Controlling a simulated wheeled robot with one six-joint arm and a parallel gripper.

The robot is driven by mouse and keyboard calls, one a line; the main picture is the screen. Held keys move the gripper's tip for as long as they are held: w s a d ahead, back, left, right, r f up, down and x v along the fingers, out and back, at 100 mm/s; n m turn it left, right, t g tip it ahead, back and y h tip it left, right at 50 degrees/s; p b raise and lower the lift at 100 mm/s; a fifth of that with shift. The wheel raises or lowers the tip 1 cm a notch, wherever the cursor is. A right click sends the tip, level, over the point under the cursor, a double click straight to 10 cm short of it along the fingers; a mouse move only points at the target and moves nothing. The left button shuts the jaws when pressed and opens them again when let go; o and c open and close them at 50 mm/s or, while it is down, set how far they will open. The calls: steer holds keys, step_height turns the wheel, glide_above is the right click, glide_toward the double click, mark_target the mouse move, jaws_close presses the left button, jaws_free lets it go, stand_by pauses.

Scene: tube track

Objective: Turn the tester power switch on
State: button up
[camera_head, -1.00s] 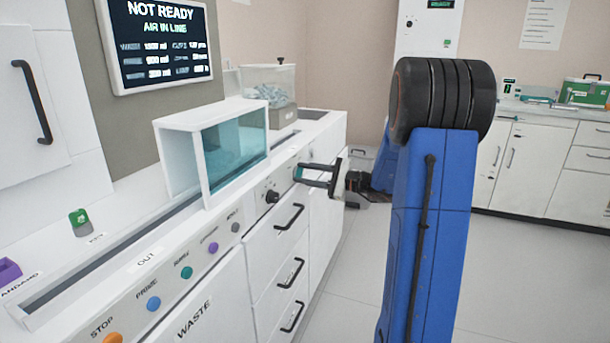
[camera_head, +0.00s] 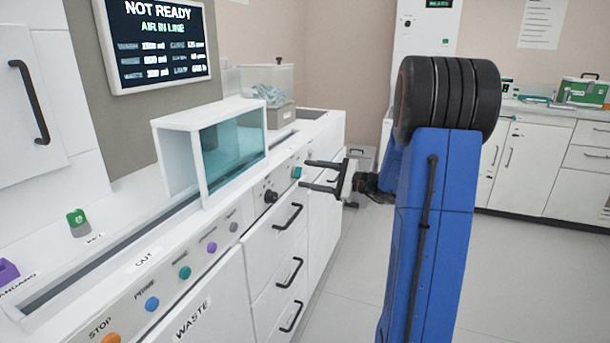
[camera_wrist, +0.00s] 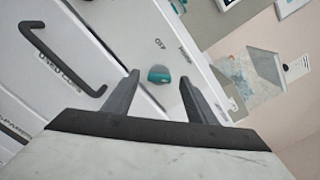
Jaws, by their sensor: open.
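A small teal knob (camera_head: 297,172) sits on the sloped front panel of the tester counter, right of a black knob (camera_head: 271,196). My gripper (camera_head: 305,174) is open and points at the panel, one finger on each side of the teal knob. In the wrist view my gripper (camera_wrist: 158,76) is empty; contact with the knob cannot be told.
A wall screen (camera_head: 158,40) reads NOT READY, AIR IN LINE. A teal-windowed box (camera_head: 232,150) stands on the counter left of my gripper. Coloured buttons, such as the orange one (camera_head: 111,338), line the panel. Drawer handles (camera_head: 287,217) stick out below. The floor at right is clear.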

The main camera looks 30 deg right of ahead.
steer(key=v, duration=1.5)
steer(key=shift+w, duration=0.1)
steer(key=s+a+f+n+g, duration=0.2)
steer(key=s+a+n+g, duration=0.25)
steer(key=a, duration=0.75)
steer(key=s+a+f+n+g, duration=0.1)
steer(key=s+a+n+g, duration=0.3)
steer(key=a, duration=0.7)
steer(key=s+a+f+n+g+h, duration=0.3)
steer(key=s+a+h, duration=0.1)
steer(key=s+a, duration=0.3)
steer(key=s+d+f+n+t+h, duration=0.1)
steer(key=s+n+t+h, duration=0.1)
steer(key=s+n+h, duration=0.5)
steer(key=s+n, duration=0.1)
steer(key=s, duration=0.2)
steer(key=shift+s+f, duration=0.2)
steer(key=shift+s, duration=0.05)
